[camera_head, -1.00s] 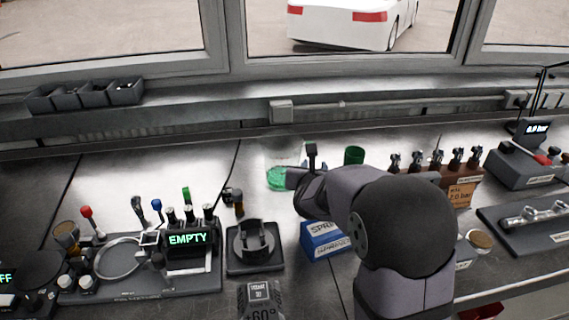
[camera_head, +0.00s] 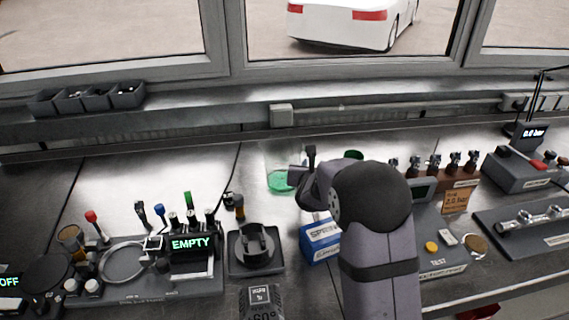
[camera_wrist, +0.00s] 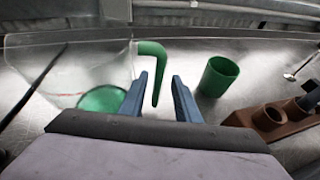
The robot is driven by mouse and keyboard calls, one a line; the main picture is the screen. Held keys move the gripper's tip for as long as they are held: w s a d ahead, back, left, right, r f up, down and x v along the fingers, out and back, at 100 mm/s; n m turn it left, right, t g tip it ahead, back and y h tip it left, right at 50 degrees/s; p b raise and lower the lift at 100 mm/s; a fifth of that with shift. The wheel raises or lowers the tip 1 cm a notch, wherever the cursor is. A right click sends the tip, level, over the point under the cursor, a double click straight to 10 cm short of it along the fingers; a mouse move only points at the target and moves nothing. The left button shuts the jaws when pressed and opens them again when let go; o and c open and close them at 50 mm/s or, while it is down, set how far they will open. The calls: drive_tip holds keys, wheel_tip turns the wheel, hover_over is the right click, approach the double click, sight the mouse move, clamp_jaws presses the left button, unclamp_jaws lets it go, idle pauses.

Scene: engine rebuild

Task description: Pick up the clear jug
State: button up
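The clear jug (camera_wrist: 75,72) fills the left of the wrist view, see-through with a green base and a green hooked handle (camera_wrist: 152,50) on its right side. In the head view the jug (camera_head: 280,182) stands on the bench at the back, its right side partly hidden by my arm. My gripper (camera_wrist: 160,78) is open in the wrist view.
A green cup (camera_wrist: 218,77) stands right of the handle, and a brown rack (camera_wrist: 272,118) lies further right. A blue box (camera_head: 320,240) stands in front of the jug, beside my arm.

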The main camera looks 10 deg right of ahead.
drive_tip(key=shift+w+d+f, duration=0.1)
drive_tip(key=shift+w+f, duration=0.05)
drive_tip(key=shift+w, duration=0.15)
clamp_jaws()
drive_tip(key=shift+r, duration=0.2)
